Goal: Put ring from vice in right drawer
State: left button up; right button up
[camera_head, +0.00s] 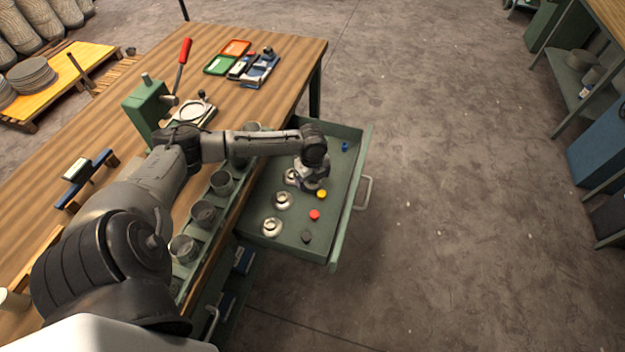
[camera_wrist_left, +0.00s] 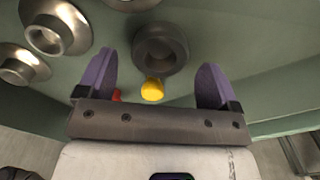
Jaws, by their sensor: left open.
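The open green drawer (camera_head: 345,215) is pulled out from the bench's right side. My left gripper (camera_head: 312,186) is over the drawer, pointing down, its jaws apart. In the left wrist view, a dark grey ring (camera_wrist_left: 160,48) lies between and beyond the purple fingers (camera_wrist_left: 158,62), with a visible gap on both sides. It seems to rest on the drawer floor. Silver rings (camera_head: 272,227) lie in the drawer, and one shows at left in the wrist view (camera_wrist_left: 58,28). A metal clamp fixture (camera_head: 192,113), perhaps the vice, sits on the bench. My right gripper is not in view.
Yellow (camera_head: 322,194), red (camera_head: 314,214), dark (camera_head: 306,237) and blue (camera_head: 345,147) small pieces lie in the drawer. Grey cups (camera_head: 204,213) line the bench edge (camera_head: 245,195). A green block-shaped machine (camera_head: 146,108) stands on the bench. The floor right of the drawer is clear.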

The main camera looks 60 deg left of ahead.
aim_at(312, 183)
pick_arm(q)
notch_tip(312, 183, up, 10)
jog(key=p, duration=0.2)
dwell(0.4)
